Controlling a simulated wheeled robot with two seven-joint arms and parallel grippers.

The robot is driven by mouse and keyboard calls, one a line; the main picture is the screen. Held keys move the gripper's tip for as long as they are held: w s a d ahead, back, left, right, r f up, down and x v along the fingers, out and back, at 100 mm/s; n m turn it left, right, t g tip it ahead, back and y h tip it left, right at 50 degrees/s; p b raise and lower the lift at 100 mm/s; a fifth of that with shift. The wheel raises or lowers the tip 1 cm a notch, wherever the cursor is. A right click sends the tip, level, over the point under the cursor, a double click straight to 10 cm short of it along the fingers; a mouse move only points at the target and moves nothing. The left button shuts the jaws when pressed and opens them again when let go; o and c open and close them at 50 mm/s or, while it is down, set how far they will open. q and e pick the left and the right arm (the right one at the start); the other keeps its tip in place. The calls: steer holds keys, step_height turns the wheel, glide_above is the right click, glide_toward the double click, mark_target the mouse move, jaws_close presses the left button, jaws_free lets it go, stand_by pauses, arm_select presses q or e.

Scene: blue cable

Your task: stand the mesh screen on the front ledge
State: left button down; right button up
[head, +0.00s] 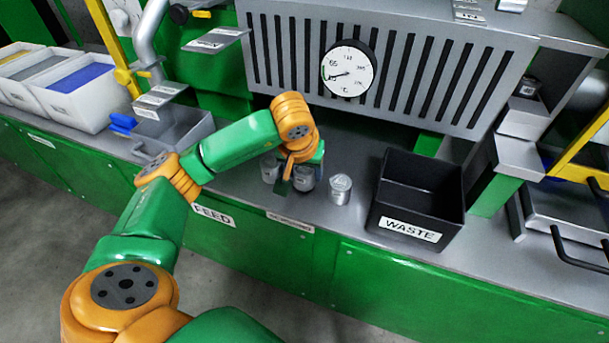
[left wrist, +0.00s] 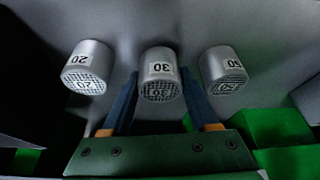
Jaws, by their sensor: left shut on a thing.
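Three short grey metal cylinders with mesh ends stand in a row on the grey counter. In the left wrist view they are the left screen (left wrist: 87,68), marked 20, the middle screen (left wrist: 158,74), marked 30, and the right screen (left wrist: 222,70), which seems to read 50. My left gripper (head: 303,177) is shut on the middle screen, with one blue finger on each side. In the head view the gripper partly hides the middle screen (head: 304,183) and the left screen (head: 269,168); the right screen (head: 340,189) stands clear. The front ledge (head: 330,222) runs along the counter's front. My right gripper is not in view.
A black WASTE bin (head: 418,203) stands right of the screens. A slotted grey panel with a dial gauge (head: 349,70) rises behind. A grey tray (head: 178,132) and white bins (head: 82,92) are at left. The FEED label (head: 213,214) is on the front.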

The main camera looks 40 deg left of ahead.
arm_select(q)
steer(key=shift+f, duration=0.35)
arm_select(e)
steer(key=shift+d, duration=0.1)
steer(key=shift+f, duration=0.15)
arm_select(q)
steer(key=c, duration=0.6)
jaws_free()
steer(key=shift+f, duration=0.15)
steer(key=o, duration=0.4)
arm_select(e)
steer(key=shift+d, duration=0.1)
arm_select(q)
steer(key=shift+o, duration=0.2)
steer(key=shift+r, duration=0.3)
steer(key=p+v, duration=0.3)
steer(key=v, duration=0.9)
steer(key=shift+p, duration=0.3)
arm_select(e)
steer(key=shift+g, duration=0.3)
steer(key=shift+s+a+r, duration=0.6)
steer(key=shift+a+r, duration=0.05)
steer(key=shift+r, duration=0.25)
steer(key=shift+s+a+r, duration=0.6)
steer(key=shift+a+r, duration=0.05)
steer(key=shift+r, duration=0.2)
